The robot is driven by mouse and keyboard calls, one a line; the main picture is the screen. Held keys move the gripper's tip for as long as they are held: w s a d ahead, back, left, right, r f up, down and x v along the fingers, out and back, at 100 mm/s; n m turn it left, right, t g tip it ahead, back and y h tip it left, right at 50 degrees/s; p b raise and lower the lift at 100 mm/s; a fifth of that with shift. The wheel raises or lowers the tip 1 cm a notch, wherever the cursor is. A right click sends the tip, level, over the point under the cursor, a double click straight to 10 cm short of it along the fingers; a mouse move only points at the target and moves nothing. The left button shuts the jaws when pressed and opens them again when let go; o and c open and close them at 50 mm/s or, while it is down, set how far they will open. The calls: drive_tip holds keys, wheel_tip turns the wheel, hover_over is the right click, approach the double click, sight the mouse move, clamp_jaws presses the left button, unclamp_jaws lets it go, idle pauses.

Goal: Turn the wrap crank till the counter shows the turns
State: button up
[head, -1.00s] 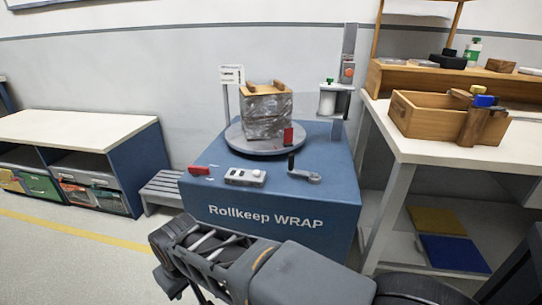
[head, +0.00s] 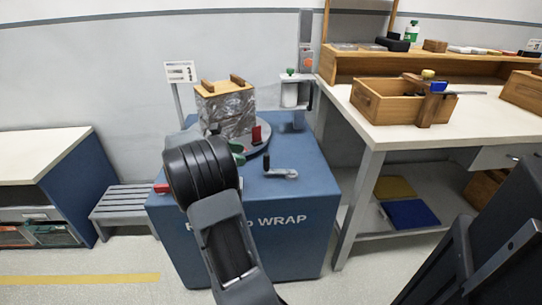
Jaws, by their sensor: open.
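The wrap crank (head: 283,173) is a grey arm with an upright black handle (head: 266,162). It lies on top of the blue Rollkeep WRAP machine (head: 305,200), right of my arm. My gripper (head: 239,152) shows only as small green-tipped parts past my dark wrist, left of the crank handle and apart from it in the picture. It is open, and nothing shows in it. The counter is hidden behind my arm. A film-wrapped box (head: 228,110) with a wooden top stands on the grey turntable (head: 268,146).
A red part (head: 257,133) stands at the turntable's edge and a red switch (head: 160,188) at the machine's left. A film roll post (head: 305,60) rises behind. A workbench (head: 400,139) with a wooden crate (head: 375,105) stands right. A grey slatted bench (head: 122,205) stands left.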

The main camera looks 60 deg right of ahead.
drive_tip(key=d+r+g, duration=0.2)
drive_tip(key=d+g, duration=0.1)
drive_tip(key=d, duration=0.2)
drive_tip(key=b, duration=0.4)
approach(272, 170)
drive_tip(key=s+r, duration=0.1)
drive_tip(key=s+d+r, duration=0.1)
drive_tip(key=shift+d+r+g+h, duration=0.2)
drive_tip(key=shift+r+g+h, duration=0.1)
drive_tip(key=shift+r+h, duration=0.1)
drive_tip(key=x, duration=0.2)
drive_tip(key=b+x, duration=0.1)
drive_tip(key=x, duration=0.2)
drive_tip(key=shift+s+d+r+b, duration=0.15)
drive_tip(key=shift+s+r+b, duration=0.1)
drive_tip(key=shift+r+b, duration=0.1)
drive_tip(key=shift+x, duration=0.95)
drive_tip(key=shift+r, duration=0.2)
clamp_jaws()
